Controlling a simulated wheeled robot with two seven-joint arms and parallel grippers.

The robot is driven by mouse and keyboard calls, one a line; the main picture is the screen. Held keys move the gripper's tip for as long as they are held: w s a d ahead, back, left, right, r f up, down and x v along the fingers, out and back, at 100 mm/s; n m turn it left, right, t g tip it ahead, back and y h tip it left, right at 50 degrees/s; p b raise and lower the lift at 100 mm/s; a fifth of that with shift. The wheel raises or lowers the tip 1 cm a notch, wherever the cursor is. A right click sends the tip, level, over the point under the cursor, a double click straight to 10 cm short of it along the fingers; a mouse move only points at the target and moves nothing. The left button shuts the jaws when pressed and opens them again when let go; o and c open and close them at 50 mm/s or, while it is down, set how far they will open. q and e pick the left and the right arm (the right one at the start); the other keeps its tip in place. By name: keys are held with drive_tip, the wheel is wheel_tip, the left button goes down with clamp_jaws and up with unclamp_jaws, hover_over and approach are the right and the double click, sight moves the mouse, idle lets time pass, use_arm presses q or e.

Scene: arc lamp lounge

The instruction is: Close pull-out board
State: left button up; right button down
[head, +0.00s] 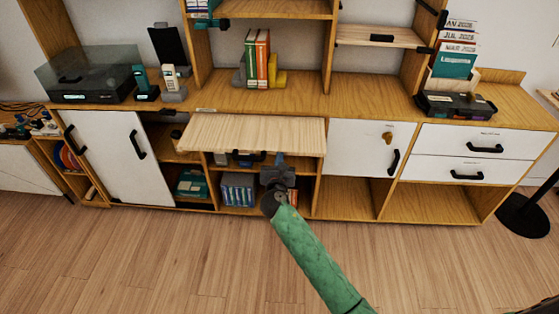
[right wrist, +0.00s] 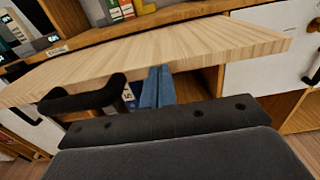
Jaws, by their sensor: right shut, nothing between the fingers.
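The pull-out board (head: 250,133) is a light wooden slab sticking out from the middle of the cabinet, below its top. It also fills the upper part of the right wrist view (right wrist: 170,52). A black handle (right wrist: 82,98) hangs under its front edge; in the head view the handle (head: 249,156) shows just left of my gripper. My right gripper (head: 279,160) is shut and empty, with its blue fingers (right wrist: 157,86) at the board's front edge, right of the handle. I cannot tell whether they touch the board. My left gripper is not in view.
Books (head: 257,60) stand on the cabinet top behind the board. A white door (head: 370,146) with a black handle is to the right, and a sliding white door (head: 105,150) to the left. Boxes (head: 238,189) fill the shelf below. The floor (head: 180,255) in front is clear.

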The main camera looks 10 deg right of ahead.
drive_tip(key=p, duration=0.1)
approach(284, 120)
drive_tip(key=shift+w+f, duration=0.15)
drive_tip(key=shift+f, duration=0.15)
drive_tip(key=x, duration=0.9)
drive_tip(key=shift+w+f+b, duration=0.2)
drive_tip(key=shift+b, duration=0.15)
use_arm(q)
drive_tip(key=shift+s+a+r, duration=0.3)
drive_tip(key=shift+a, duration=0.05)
use_arm(e)
drive_tip(key=shift+w+d+r, duration=0.1)
drive_tip(key=shift+d+r, duration=0.05)
drive_tip(key=shift+r, duration=0.2)
